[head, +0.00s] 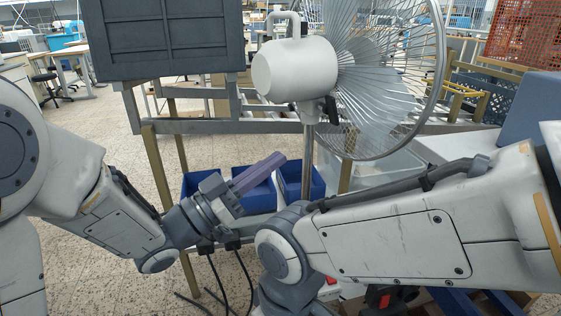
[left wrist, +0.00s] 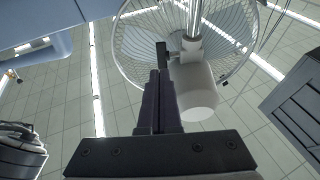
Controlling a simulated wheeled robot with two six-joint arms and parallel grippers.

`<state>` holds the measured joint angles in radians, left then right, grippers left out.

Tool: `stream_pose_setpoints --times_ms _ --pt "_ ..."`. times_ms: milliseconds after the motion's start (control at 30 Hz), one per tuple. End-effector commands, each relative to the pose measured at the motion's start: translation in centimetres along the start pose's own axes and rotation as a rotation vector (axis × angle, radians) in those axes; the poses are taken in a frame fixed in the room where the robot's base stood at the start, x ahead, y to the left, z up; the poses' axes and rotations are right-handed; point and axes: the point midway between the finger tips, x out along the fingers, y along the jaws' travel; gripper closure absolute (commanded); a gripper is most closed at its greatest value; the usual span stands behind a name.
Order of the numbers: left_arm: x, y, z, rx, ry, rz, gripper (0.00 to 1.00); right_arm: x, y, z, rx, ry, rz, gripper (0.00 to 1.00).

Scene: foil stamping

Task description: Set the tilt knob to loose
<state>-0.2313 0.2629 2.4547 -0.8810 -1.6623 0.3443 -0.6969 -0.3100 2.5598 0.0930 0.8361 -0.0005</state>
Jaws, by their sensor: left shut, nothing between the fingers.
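A standing fan with a white motor housing (head: 295,70) and a round wire cage (head: 385,80) is at the upper middle of the head view. Its black tilt knob (head: 329,108) sits under the housing beside the metal pole (head: 308,150). My left gripper (head: 282,158) is shut and empty, below and left of the knob. In the left wrist view, the shut fingers (left wrist: 158,78) point toward the fan, and the dark knob (left wrist: 162,52) appears just beyond their tips. I cannot tell whether they touch it. My right gripper is not visible; only its arm shows.
Blue bins (head: 300,183) stand low behind the left gripper. A dark grey panelled box (head: 165,40) on a metal frame is at the upper left. Open speckled floor lies at the left.

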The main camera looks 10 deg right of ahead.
Motion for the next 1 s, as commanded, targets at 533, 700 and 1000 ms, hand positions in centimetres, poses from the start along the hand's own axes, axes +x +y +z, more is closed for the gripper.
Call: stream_pose_setpoints --times_ms 533,700,1000 --pt "10.6 0.1 0.0 0.000 -0.001 0.000 1.00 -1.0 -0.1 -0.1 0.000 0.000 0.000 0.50" --pt "11.7 0.0 0.0 0.000 -0.002 -0.001 1.00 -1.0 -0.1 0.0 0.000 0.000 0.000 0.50" --pt "11.8 0.0 0.0 0.000 -0.002 -0.002 1.00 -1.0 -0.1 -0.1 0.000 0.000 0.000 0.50"
